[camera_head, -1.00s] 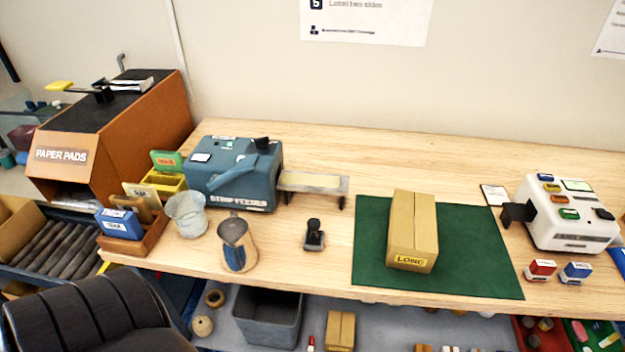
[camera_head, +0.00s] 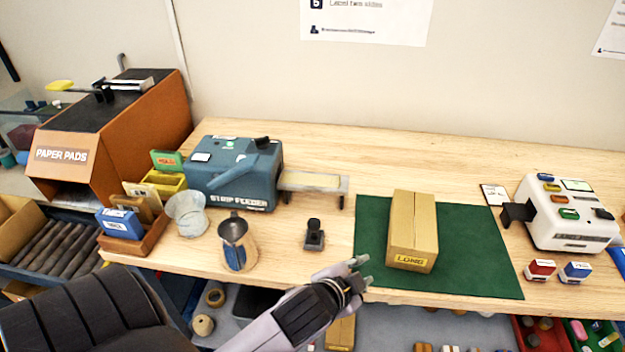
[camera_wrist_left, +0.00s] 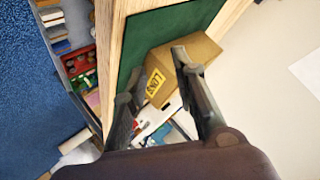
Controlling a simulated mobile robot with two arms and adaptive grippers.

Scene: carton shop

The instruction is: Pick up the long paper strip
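A pale long paper strip (camera_head: 313,180) lies flat on the grey outfeed tray (camera_head: 343,186) of the blue-grey strip feeder (camera_head: 232,172). My left gripper (camera_head: 363,271) is over the table's front edge, below and right of the strip and well apart from it. In the left wrist view the left gripper's fingers (camera_wrist_left: 152,76) are spread with nothing held between them; the strip does not show there. My right gripper is in neither view.
A cardboard box labelled LONG (camera_head: 412,228) stands on a green mat (camera_head: 470,255), close to the left gripper; it also shows in the wrist view (camera_wrist_left: 185,62). A black-handled stamp (camera_head: 314,236), a metal jug (camera_head: 237,243) and a white labelling machine (camera_head: 570,215) stand on the table.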

